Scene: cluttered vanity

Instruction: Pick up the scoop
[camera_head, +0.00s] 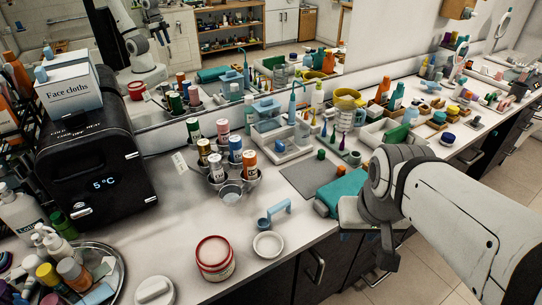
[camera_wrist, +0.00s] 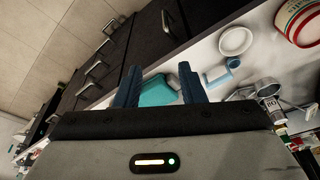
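The scoop is a small light-blue piece (camera_head: 273,213) with a round cup and a raised handle, lying on the white counter near its front edge. In the wrist view the scoop (camera_wrist: 223,73) shows to the right of my fingers. My gripper (camera_head: 388,256) hangs past the counter's front edge, to the right of the scoop and apart from it. In the wrist view my gripper (camera_wrist: 160,78) has its two dark fingers spread, with nothing held between them.
A white dish (camera_head: 268,245) sits just in front of the scoop, and a red-and-cream jar (camera_head: 214,258) stands to its left. A teal item (camera_head: 341,190) lies to the right by a grey mat (camera_head: 309,175). A can holder with cups (camera_head: 231,192) stands behind. Drawers lie below.

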